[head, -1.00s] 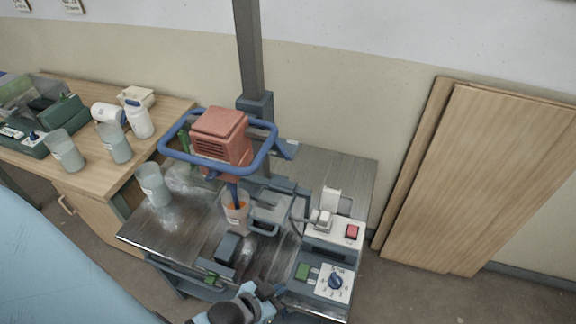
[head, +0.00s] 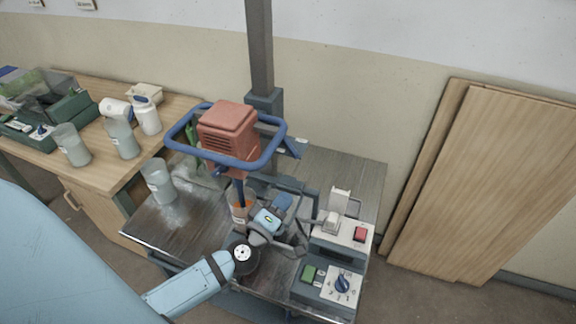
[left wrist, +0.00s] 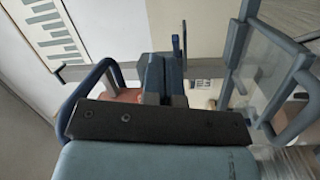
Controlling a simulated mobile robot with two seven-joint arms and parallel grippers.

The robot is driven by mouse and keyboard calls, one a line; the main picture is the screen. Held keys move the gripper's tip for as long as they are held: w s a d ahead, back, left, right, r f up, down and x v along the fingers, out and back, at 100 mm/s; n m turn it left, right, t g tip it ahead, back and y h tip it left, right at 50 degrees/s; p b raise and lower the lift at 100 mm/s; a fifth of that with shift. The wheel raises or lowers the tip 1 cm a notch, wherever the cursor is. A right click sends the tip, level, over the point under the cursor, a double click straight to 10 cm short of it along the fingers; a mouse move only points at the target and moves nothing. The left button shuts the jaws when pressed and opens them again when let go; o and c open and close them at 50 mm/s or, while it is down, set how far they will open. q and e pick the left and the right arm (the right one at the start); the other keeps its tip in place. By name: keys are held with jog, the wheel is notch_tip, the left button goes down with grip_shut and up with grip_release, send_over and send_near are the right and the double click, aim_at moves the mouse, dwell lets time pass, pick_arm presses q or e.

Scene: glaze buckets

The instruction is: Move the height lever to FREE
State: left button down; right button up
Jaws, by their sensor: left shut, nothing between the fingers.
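A blue lever-like piece (head: 293,148) sticks out beside the grey column, right of the red mixer head (head: 229,130), with a small pale label by it. I take it for the height lever; its setting is too small to read. My left gripper (head: 284,203) is below it, over the cart top near the orange-filled bucket (head: 240,212), and apart from the lever. Its fingers (left wrist: 163,80) are shut and empty in the left wrist view. A small marked label (left wrist: 207,83) shows just right of them there. My right gripper is out of view.
The blue handle loop (head: 180,152) surrounds the mixer head, and the grey column (head: 260,60) rises behind it. A control box (head: 340,286) with a dial stands at the right. A grey bucket (head: 158,182) stands at the cart's left. Wooden boards (head: 500,180) lean on the wall.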

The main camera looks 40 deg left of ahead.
aim_at(293, 154)
pick_arm(q)
jog(key=a+n+y, duration=0.1)
jog(key=n, duration=0.1)
jog(key=w+a+n+g+y, duration=0.1)
jog(key=a+n, duration=0.1)
jog(key=w+a+n+y, duration=0.1)
jog(key=n, duration=0.1)
jog(key=shift+w+a+f+g+y, duration=0.2)
jog(key=shift+w+a+g+y, duration=0.1)
jog(key=shift+a+y, duration=0.1)
jog(key=x, duration=0.9)
jog(key=shift+w, duration=0.45)
